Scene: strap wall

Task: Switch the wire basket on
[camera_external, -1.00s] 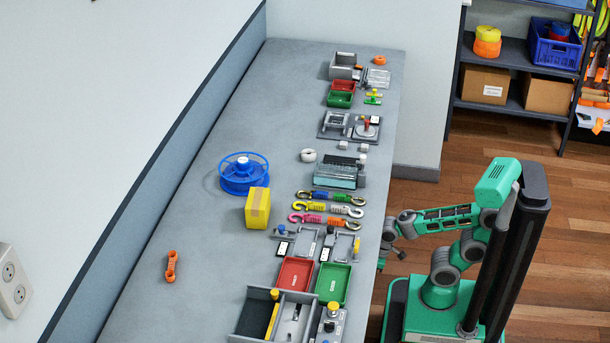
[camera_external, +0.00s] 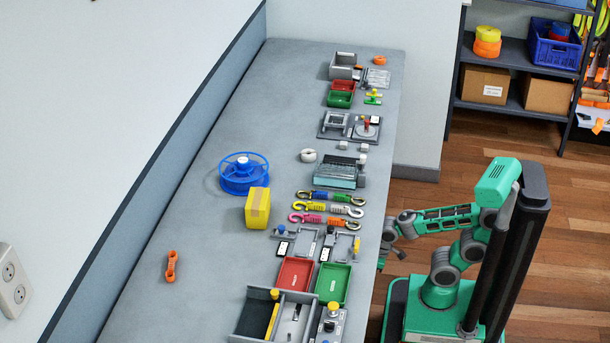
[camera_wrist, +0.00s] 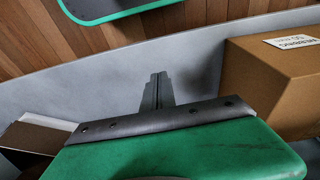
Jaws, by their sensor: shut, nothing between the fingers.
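I cannot make out a wire basket for certain. A low dark grey and teal box-shaped unit (camera_external: 340,170) stands near the right edge of the long grey bench, about halfway along; its details are too small to tell. My gripper (camera_external: 382,262) is at the bench's right edge, beside the coloured trays and apart from that unit. In the wrist view my gripper (camera_wrist: 158,82) shows its dark fingers together, with nothing between them. A labelled cardboard box (camera_wrist: 285,80) is at the right of that view.
Red (camera_external: 295,274) and green (camera_external: 333,284) trays, latch fixtures (camera_external: 338,247) and coloured hooks (camera_external: 326,220) line the bench's right side. A yellow box (camera_external: 257,208) and blue reel (camera_external: 243,173) stand further left. The bench's left side is mostly clear. Shelves (camera_external: 515,107) stand at the back right.

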